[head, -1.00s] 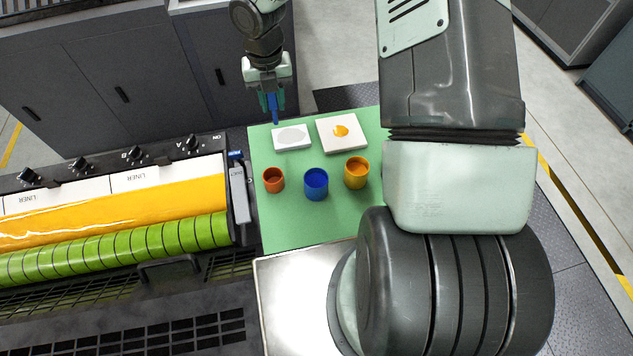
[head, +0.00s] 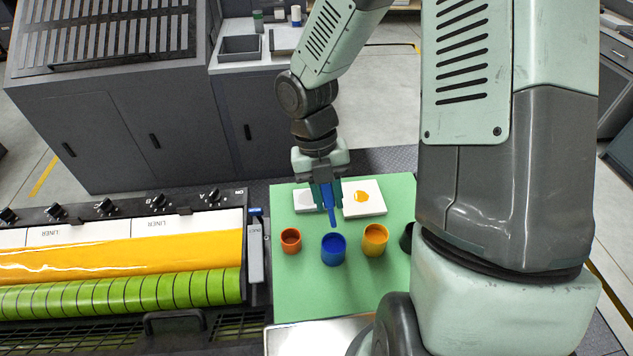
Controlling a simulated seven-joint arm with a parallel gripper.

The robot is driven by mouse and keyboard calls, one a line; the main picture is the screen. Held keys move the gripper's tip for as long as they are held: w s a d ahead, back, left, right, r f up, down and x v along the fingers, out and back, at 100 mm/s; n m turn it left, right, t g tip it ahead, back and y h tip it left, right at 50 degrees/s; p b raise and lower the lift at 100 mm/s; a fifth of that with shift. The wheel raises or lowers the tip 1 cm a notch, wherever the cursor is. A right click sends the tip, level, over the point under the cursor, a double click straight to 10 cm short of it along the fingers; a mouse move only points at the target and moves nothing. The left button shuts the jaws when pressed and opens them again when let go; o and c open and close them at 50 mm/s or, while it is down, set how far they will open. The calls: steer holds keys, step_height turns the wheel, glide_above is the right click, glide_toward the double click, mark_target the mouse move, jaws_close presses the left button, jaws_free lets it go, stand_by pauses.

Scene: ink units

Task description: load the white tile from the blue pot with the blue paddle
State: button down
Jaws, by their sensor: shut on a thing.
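My gripper (head: 327,188) is shut on the blue paddle (head: 331,208), which points down with its tip just behind and above the blue pot (head: 333,251). The blue pot stands on the green mat, with blue inside. A white tile (head: 308,201) with a pale grey round patch lies behind and to the left, partly hidden by my gripper. A second white tile (head: 371,204) with an orange blob on it lies to the right.
An orange-red pot (head: 291,241) stands left of the blue pot and a yellow-orange pot (head: 375,240) right of it. A dark object (head: 406,237) is partly hidden by my arm. The green mat (head: 300,295) is bare in front. A roller machine (head: 120,265) stands at left.

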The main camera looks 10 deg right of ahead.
step_height(320, 180, down, 9)
steer(key=shift+s+d, duration=0.25)
steer(key=shift+s, duration=0.15)
stand_by(0.8)
steer(key=shift+r, duration=3.9)
steer(key=w+d+f+t+h, duration=0.25)
steer(key=w+d, duration=0.55)
steer(key=w, duration=0.6)
steer(key=shift+t+y, duration=0.25)
steer(key=shift+y, duration=0.1)
steer(key=shift+a+x, duration=0.1)
steer(key=shift+x, duration=1.45)
steer(key=shift+a+x, duration=0.15)
steer(key=shift+x, duration=1.35)
steer(key=shift+f, duration=0.7)
